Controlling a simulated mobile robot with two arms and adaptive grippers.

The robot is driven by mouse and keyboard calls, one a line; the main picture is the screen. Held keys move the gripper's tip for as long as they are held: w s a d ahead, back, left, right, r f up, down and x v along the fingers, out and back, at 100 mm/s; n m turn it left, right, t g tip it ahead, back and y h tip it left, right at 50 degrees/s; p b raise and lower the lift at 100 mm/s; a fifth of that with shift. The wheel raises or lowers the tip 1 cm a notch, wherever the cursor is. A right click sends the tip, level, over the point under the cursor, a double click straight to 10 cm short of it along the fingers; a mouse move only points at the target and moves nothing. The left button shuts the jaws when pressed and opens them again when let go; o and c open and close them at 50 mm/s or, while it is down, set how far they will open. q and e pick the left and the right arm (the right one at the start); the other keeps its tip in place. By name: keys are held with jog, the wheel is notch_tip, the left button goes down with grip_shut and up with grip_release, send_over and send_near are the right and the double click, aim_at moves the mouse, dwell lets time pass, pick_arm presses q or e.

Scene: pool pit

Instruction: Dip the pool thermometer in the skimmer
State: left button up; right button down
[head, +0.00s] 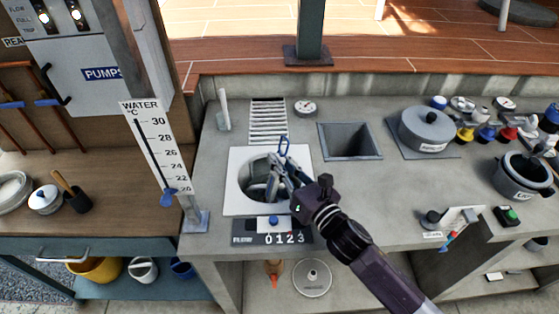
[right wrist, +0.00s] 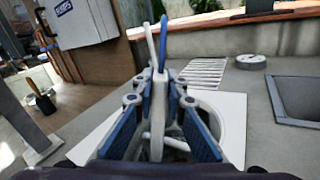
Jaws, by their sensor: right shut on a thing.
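The skimmer (head: 234,205) is a white square plate with a round opening, set in the grey counter. Its plate also shows in the right wrist view (right wrist: 234,112). My right gripper (head: 277,178) is over the opening, shut on the pool thermometer (head: 284,145). The thermometer's blue loop sticks up above the fingers. In the right wrist view its blue loop (right wrist: 163,40) and white body show between the two blue-padded fingers (right wrist: 160,95). I cannot tell how deep its lower end reaches. My left gripper is not in view.
A slatted grate (head: 268,120), a round gauge (head: 305,107) and a square basin (head: 350,141) lie behind the skimmer. A post with a water temperature scale (head: 155,150) stands at left. Pots crowd the right.

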jog(key=shift+r+p, duration=4.7)
jog(key=shift+r, duration=0.55)
jog(key=shift+r+p, duration=0.35)
jog(key=shift+r, duration=0.05)
notch_tip(320, 180, up, 7)
jog(key=p, duration=0.5)
jog(key=s+d+f+m+t+h+b, duration=0.1)
jog(key=s+d+f+m+h+b, duration=0.2)
jog(key=s+d+b, duration=0.3)
jog(key=s+d+f+m+t+h+b, duration=0.1)
jog(key=s+d+f+m+h+b, duration=0.2)
jog(key=s+d+h+b, duration=0.3)
jog(key=d+f, duration=0.1)
jog(key=d, duration=0.3)
jog(key=shift+s+d+f, duration=0.2)
jog(key=shift+s+d, duration=0.1)
jog(key=shift+s, duration=0.05)
